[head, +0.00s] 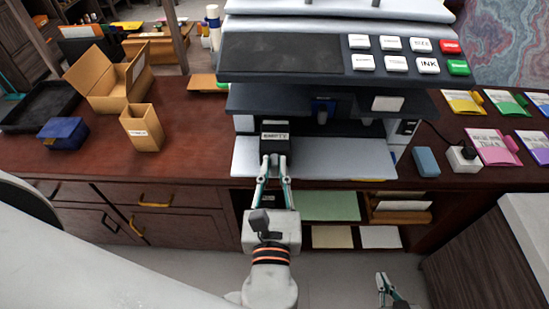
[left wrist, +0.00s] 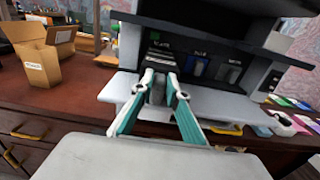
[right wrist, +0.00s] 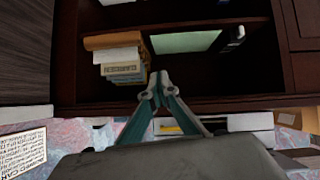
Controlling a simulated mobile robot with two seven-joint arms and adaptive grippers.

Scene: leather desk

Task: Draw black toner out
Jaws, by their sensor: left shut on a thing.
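The black toner (head: 275,139) sticks out of the open front of the printer (head: 290,60), at the left end of its toner bay. It bears a pale label that seems to read "EMPTY". My left gripper (head: 273,161) is shut on its near end. In the left wrist view the fingers (left wrist: 157,88) close around the toner's grey grip, and the toner (left wrist: 160,62) stands before the leftmost slot. How deep it still sits inside is hidden. My right gripper (head: 382,280) is low in front of the desk, its fingertips (right wrist: 158,84) together and empty.
An open cardboard box (head: 110,88), a smaller labelled box (head: 142,130), a blue box (head: 63,133) and a black tray (head: 38,105) stand left on the desk (head: 200,148). Coloured packets (head: 492,146) lie at right. A pale printer shelf (head: 345,160) lies below the bay.

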